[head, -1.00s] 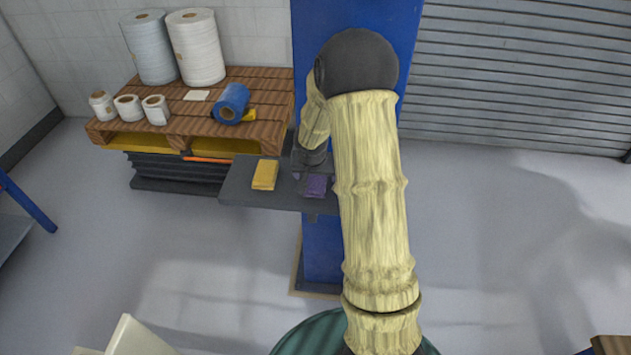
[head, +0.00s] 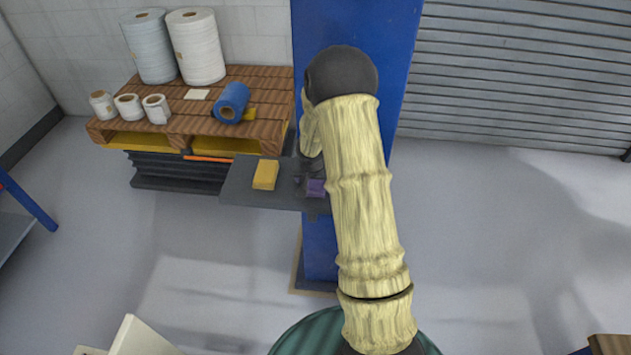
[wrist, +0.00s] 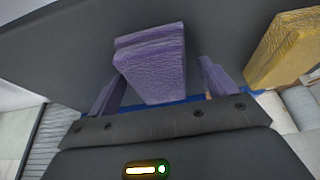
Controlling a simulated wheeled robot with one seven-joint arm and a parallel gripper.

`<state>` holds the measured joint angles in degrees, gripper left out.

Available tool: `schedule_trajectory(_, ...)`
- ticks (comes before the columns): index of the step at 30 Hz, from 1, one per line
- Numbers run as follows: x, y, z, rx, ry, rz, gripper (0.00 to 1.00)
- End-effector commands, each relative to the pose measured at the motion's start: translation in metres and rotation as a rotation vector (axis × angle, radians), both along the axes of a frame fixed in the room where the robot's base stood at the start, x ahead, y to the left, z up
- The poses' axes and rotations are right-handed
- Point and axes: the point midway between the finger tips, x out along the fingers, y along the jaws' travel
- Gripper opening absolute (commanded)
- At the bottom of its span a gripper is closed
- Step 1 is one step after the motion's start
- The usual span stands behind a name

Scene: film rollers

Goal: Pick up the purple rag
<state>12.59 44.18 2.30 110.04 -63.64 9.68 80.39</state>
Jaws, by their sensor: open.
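The purple rag (head: 316,188) is a small folded block on the grey shelf (head: 236,190) fixed to the blue column. In the wrist view the purple rag (wrist: 152,62) shows between the two purple fingers of my gripper (wrist: 160,82). The fingers are open, with a visible gap to the rag on each side. In the head view my gripper (head: 303,176) is a dark shape beside the rag, partly hidden behind my arm.
A yellow rag (head: 265,174) lies on the shelf left of the purple one; it also shows in the wrist view (wrist: 284,46). The blue column (head: 322,255) stands close by. A wooden pallet (head: 200,130) with several rolls stands to the left.

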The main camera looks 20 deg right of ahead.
Motion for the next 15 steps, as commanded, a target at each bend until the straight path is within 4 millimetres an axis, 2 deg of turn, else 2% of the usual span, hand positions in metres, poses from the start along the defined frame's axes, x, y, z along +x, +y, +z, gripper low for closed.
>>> schedule_trajectory(15, 0.0000, 0.0003, -0.0035, 0.000, 0.000, 0.000, 0.85)
